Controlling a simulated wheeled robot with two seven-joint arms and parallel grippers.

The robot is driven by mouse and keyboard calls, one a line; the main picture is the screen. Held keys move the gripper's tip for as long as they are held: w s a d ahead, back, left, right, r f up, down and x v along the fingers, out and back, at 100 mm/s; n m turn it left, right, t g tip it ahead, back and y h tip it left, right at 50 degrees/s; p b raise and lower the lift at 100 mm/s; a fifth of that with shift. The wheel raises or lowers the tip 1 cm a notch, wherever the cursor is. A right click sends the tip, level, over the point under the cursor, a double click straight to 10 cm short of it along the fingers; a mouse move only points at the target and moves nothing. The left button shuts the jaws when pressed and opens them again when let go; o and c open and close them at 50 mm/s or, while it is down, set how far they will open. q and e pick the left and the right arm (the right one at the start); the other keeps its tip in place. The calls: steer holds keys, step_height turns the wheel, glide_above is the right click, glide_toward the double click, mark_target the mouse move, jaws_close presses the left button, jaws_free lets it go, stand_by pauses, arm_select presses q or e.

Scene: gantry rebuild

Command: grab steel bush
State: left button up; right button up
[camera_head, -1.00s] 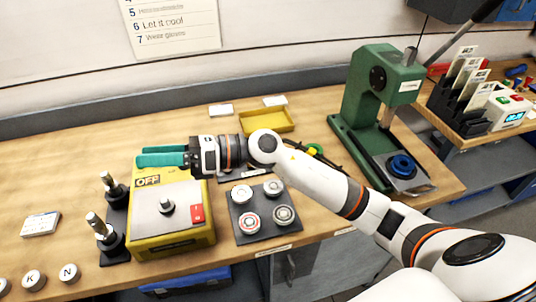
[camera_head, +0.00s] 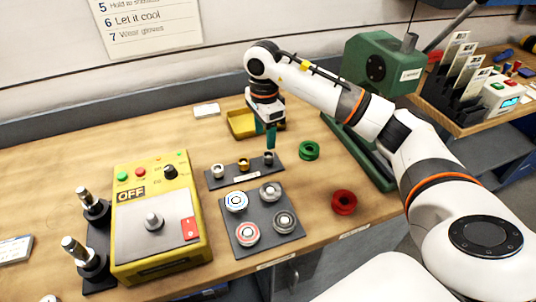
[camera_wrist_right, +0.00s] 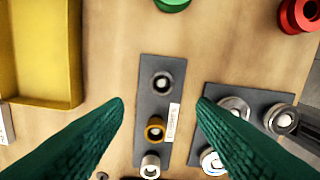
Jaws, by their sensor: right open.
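A dark grey steel bush (camera_head: 268,158) stands at the right end of a small dark rack (camera_head: 231,176), beside a brass bush (camera_head: 243,164) and a pale silvery bush (camera_head: 217,171). My right gripper (camera_head: 270,137) points down just above the dark grey bush, its green fingers apart and empty. In the right wrist view the dark grey bush (camera_wrist_right: 162,82) lies between the finger lines, just beyond the tips, with the brass bush (camera_wrist_right: 154,129) nearer. My left gripper is not in view.
A dark plate (camera_head: 264,232) with several round bearings lies in front of the rack. A yellow control box (camera_head: 158,225) stands left, a yellow tray (camera_head: 240,122) behind. A green ring (camera_head: 309,150), a red ring (camera_head: 343,201) and a green press (camera_head: 380,65) are right.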

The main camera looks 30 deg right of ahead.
mark_target(268, 156)
steer(key=shift+f, duration=0.85)
steer(key=f, duration=0.1)
steer(key=f+p, duration=0.1)
steer(key=f, duration=0.1)
steer(key=d+f+p, duration=0.1)
steer(key=f, duration=0.1)
steer(key=shift+s, duration=0.25)
steer(key=shift+w+f, duration=0.1)
steer(key=shift+f, duration=0.15)
steer(key=shift+c, duration=0.4)
steer(key=c, duration=1)
steer(key=shift+r, duration=0.1)
